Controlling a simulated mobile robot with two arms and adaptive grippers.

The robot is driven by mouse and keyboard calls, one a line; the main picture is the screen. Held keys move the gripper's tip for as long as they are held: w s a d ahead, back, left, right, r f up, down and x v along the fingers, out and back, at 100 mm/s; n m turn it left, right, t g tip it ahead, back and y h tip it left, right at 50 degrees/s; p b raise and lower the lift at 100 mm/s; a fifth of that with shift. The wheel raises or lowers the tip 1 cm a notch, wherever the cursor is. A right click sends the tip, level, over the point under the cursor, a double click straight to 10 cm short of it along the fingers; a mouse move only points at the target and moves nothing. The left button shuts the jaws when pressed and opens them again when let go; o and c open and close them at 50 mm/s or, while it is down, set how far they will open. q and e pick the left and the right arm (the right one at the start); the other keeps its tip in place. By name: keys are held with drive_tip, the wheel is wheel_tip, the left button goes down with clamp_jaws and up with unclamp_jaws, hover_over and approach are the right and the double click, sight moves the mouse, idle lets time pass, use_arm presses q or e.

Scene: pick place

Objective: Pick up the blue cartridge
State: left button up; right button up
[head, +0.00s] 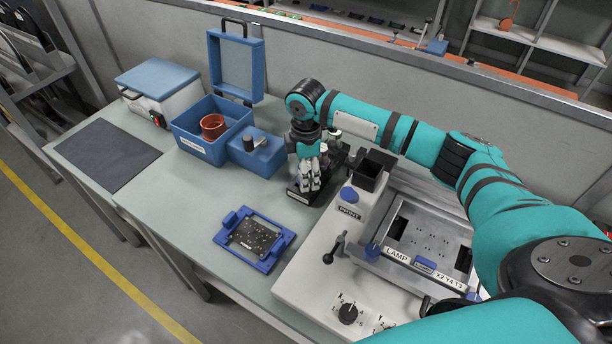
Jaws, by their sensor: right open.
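My right gripper (310,178) points down over a small black tray (300,197) on the bench. Its fingers are open, and they hide part of the tray. Small items stand in the tray behind the gripper, with a dark one (334,138) at its back. No blue cartridge shows clearly in or beside the tray; the gripper may hide it. I cannot tell whether the fingers touch anything. My left gripper is out of the picture.
A blue bin (190,137) with a red-brown cup (213,126) stands left of the gripper, beside a blue box (256,155). A blue-framed plate (255,241) lies in front. A white machine (320,290) fills the right. The grey bench left of the plate is clear.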

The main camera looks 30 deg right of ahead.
drive_tip(key=shift+f, duration=0.1)
clamp_jaws()
idle(0.4)
